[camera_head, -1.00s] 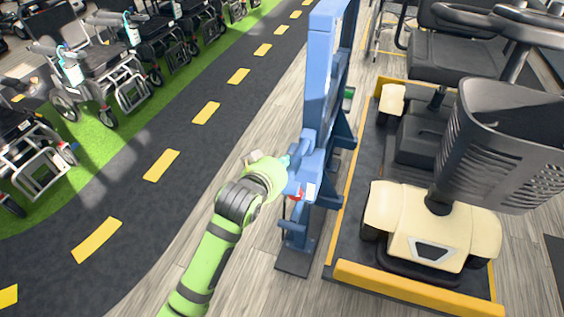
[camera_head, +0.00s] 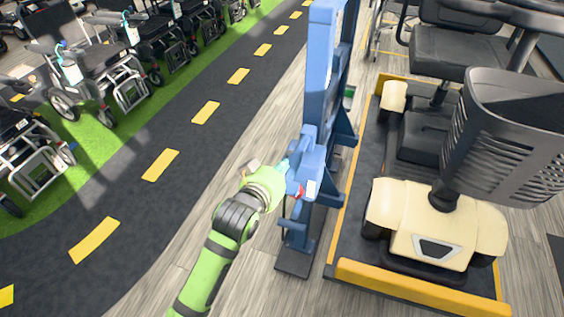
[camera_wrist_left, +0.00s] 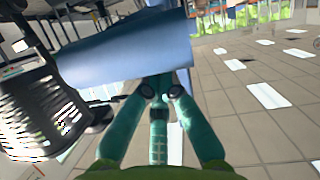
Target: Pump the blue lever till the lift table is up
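The blue lever (camera_head: 306,176) sits low on the blue lift column (camera_head: 318,75), with a small red part by it. My left gripper (camera_head: 284,168) is at the lever's left end, its teal fingers against it. In the left wrist view, the teal fingers (camera_wrist_left: 161,88) draw together at the edge of a large blue part (camera_wrist_left: 125,50); their tips are partly hidden, and they look shut on the lever. The lift table (camera_head: 415,288) is a dark platform with yellow edges, low near the floor, bearing a cream scooter (camera_head: 430,235). My right gripper is out of view.
The scooter's dark basket (camera_head: 510,140) overhangs the right side. A dark road strip (camera_head: 150,195) with yellow dashes runs along the left, with several wheelchairs (camera_head: 95,75) on green beyond it. Wooden floor (camera_head: 255,120) is clear left of the column.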

